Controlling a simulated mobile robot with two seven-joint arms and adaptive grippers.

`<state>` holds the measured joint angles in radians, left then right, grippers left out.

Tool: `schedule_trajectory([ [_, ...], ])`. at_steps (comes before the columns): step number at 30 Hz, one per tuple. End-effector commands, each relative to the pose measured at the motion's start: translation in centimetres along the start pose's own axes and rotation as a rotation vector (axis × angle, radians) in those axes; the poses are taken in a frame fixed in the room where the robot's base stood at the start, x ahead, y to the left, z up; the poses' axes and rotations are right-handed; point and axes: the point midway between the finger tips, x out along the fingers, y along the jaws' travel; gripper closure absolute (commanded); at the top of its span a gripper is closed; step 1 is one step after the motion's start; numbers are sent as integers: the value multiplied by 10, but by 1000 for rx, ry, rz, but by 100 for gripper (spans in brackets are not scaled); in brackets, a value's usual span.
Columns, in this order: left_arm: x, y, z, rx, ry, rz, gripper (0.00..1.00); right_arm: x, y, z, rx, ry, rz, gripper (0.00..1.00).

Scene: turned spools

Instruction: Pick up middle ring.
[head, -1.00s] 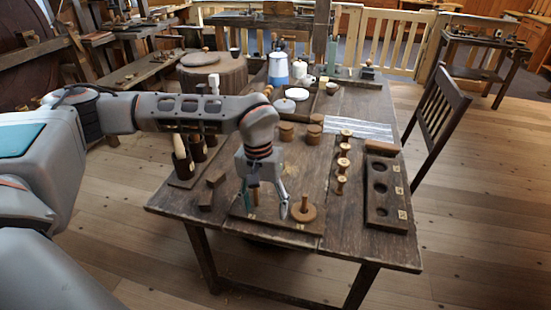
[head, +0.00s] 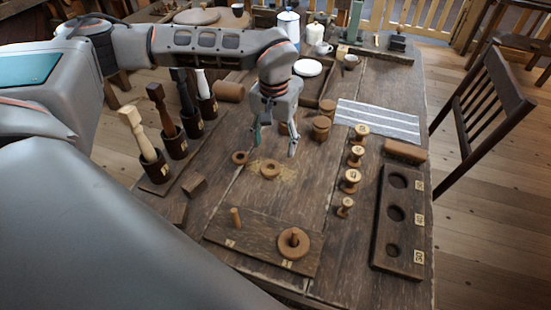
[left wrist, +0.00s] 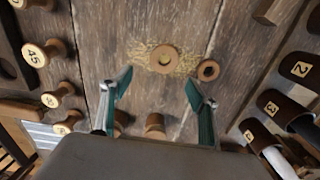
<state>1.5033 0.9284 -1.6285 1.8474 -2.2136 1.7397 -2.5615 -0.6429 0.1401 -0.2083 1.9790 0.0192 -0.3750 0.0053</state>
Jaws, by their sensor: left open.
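A mid-sized wooden ring (head: 264,172) lies flat on a patch of sawdust on the table. It also shows in the left wrist view (left wrist: 154,61), just beyond my fingertips and between their lines. A smaller, darker ring (head: 234,158) lies beside it, and also shows in the left wrist view (left wrist: 201,73). The largest ring (head: 285,248) sits around the right peg of a flat board (head: 262,240). My left gripper (head: 276,145) is open and empty, pointing down above the table, behind the mid-sized ring. My right gripper is not in view.
Several spools (head: 351,177) stand in a row to the right, beside a dark board with round holes (head: 383,240). Tool handles in dark holders (head: 160,171) stand at left. The board's left peg (head: 236,217) is bare. Turned wooden pieces (head: 321,128) stand close behind the gripper.

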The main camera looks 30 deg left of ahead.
Motion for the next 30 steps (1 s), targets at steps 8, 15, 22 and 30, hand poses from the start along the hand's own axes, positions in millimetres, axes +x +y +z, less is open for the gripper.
schedule_trajectory([
  [8,29,-2,3,0,-3,-1,40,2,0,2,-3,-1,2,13],
  [15,62,-7,11,0,-4,0,40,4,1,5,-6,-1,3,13],
  [22,75,-6,9,0,0,1,40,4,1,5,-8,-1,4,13],
  [30,74,-6,9,0,0,0,66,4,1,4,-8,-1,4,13],
])
